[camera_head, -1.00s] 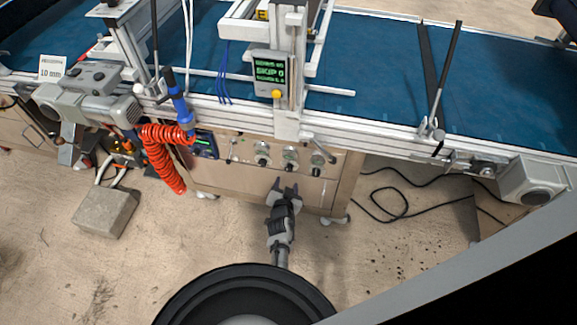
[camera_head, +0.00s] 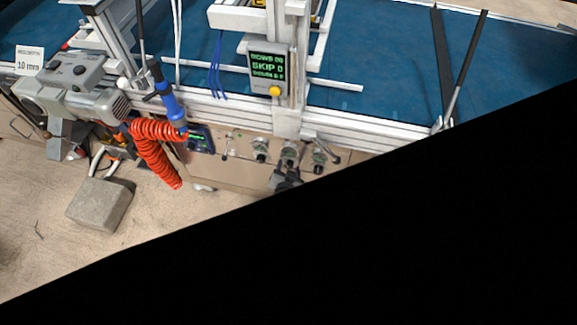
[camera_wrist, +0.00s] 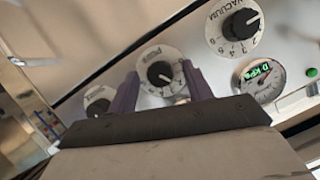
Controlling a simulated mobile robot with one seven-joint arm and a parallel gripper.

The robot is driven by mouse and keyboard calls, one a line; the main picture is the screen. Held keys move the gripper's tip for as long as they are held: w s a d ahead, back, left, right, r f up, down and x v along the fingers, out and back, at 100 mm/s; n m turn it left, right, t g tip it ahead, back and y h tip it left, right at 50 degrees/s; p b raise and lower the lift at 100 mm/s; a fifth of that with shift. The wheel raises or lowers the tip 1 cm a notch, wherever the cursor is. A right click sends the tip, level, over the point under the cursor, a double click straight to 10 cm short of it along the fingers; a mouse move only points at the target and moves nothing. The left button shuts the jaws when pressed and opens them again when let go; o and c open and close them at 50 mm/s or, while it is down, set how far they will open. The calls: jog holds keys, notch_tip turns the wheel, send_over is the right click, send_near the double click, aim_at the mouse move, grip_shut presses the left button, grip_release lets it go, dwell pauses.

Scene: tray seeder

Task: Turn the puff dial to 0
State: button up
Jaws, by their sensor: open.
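In the wrist view a dial with a black knob (camera_wrist: 159,73) and a white numbered face shows between my fingers. Its upside-down label looks like "puff", but is small and blurred. I cannot read its setting surely. My gripper (camera_wrist: 163,85) is open, one dark finger on each side of this dial in the picture; I see no contact with the knob. In the head view my gripper (camera_head: 287,172) is just below the row of dials, near the middle dial (camera_head: 289,153), and mostly hidden by a black area.
The wrist view shows a vacuum dial (camera_wrist: 240,24), a pressure gauge (camera_wrist: 264,82), a green button (camera_wrist: 313,74) and another dial (camera_wrist: 98,103). In the head view a red coiled hose (camera_head: 155,150) hangs left of the panel, and a display (camera_head: 268,70) stands above it.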

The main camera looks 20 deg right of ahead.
jog(key=c, duration=1)
jog(key=shift+o, duration=0.2)
jog(key=shift+f+b, duration=0.1)
jog(key=shift+b, duration=0.45)
jog(key=shift+w+a+n+g+h+b, duration=0.1)
jog(key=shift+n+g+h+b, duration=0.35)
jog(key=shift+n+h+b, duration=1.25)
jog(key=shift+w+a+n+g+y+b, duration=0.15)
jog(key=shift+n+g+b, duration=0.55)
jog(key=shift+b, duration=2.15)
jog(key=shift+s+a+n+g+h+b, duration=0.1)
jog(key=shift+n+g+h+b, duration=0.15)
jog(key=shift+n+h+b, duration=1.1)
jog(key=shift+n+y+b, duration=0.25)
jog(key=shift+y+b, duration=0.15)
jog(key=shift+b, duration=0.7)
